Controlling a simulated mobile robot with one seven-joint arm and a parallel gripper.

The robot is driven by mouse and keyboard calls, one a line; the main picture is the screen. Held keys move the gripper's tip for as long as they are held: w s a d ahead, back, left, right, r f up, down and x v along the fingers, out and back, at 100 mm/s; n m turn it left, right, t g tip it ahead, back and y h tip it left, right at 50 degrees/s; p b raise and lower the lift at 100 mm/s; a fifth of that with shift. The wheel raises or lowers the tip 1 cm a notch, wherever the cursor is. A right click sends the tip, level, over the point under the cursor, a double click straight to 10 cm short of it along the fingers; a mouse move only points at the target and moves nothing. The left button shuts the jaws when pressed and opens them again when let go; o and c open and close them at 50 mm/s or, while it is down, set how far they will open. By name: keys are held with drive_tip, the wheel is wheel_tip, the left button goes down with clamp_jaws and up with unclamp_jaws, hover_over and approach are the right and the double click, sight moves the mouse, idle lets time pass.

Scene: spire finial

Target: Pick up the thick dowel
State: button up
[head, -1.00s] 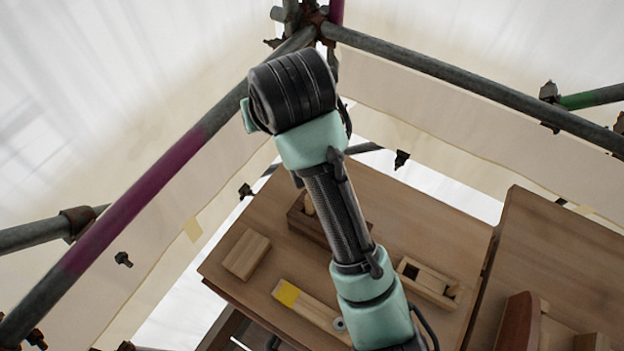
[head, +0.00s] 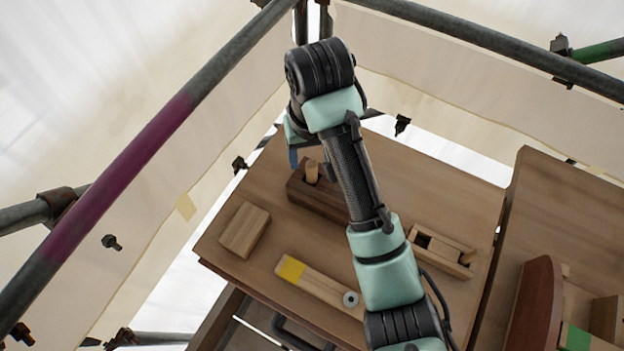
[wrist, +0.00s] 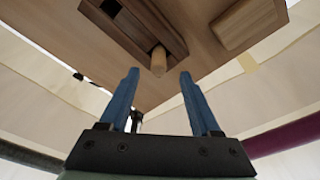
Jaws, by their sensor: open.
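A pale wooden dowel (head: 312,172) with a rounded end stands up out of a dark wooden holder (head: 325,204) on the workbench. In the wrist view the dowel (wrist: 158,62) shows between and beyond my two blue fingertips, with the holder (wrist: 160,28) behind it. My gripper (wrist: 160,74) is open and empty, with its fingers apart and not seen touching the dowel.
On the bench (head: 400,170) are a pale block (head: 244,230) at left, a bar with a yellow patch (head: 320,287) in front, and a slotted wooden box (head: 441,249) at right. Scaffold tubes (head: 150,140) and sheeting surround the bench.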

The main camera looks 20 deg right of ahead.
sight(312, 165)
drive_tip(key=shift+w+d+f, duration=0.1)
drive_tip(key=shift+w+f, duration=0.1)
drive_tip(key=shift+f, duration=1.15)
drive_tip(key=shift+w+d+f, duration=0.1)
drive_tip(key=shift+w+f, duration=0.1)
drive_tip(key=shift+f, duration=1.15)
clamp_jaws()
